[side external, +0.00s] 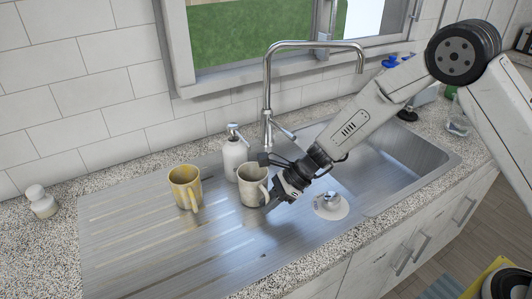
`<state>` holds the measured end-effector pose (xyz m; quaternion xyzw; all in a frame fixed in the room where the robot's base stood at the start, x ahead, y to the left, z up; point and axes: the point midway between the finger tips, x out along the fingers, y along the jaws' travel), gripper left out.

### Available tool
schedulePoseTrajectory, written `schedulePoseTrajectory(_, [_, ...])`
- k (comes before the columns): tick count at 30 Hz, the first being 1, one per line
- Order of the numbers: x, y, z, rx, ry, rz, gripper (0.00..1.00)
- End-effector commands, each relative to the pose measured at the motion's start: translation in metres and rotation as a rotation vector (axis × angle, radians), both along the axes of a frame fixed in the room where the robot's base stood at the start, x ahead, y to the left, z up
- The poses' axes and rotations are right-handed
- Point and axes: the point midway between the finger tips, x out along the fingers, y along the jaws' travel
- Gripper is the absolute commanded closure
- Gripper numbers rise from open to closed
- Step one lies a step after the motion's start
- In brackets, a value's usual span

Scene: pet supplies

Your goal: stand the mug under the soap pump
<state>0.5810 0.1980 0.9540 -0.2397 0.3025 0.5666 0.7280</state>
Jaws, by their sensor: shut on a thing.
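A cream mug (251,187) stands upright, or nearly so, on the ribbed steel drainboard (130,250); I cannot tell whether its base touches the metal. My gripper (274,190) reaches in from the right and is shut on the mug's right side, where the dark fingers hide part of it. The white soap pump (235,155) stands upright just behind the mug and to its left. Its lower part is partly hidden by the mug. A yellow mug (185,187) stands apart to the left, its handle towards the camera.
The tall steel faucet (267,100) rises behind the soap pump. The sink basin (390,155) opens to the right. A small metal item on a pale disc (330,206) lies right of my gripper. A small white jar (41,203) stands far left. The front drainboard is clear.

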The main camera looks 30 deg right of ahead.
Motion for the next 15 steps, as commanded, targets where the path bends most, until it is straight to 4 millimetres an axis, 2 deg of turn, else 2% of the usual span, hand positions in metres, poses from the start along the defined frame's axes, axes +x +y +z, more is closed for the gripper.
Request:
schedulePoseTrajectory(8, [0.0005,0.0002,-0.002,0.001,-0.002,0.001,1.0])
schedulePoseTrajectory(9, [0.0,0.0,-0.0028,0.0,-0.001,0.001,0.75])
schedulePoseTrajectory(12, [0.0,0.0,-0.0025,0.0,-0.001,0.001,0.46])
schedulePoseTrajectory(15, [0.0,0.0,-0.0024,0.0,-0.001,0.001,0.46])
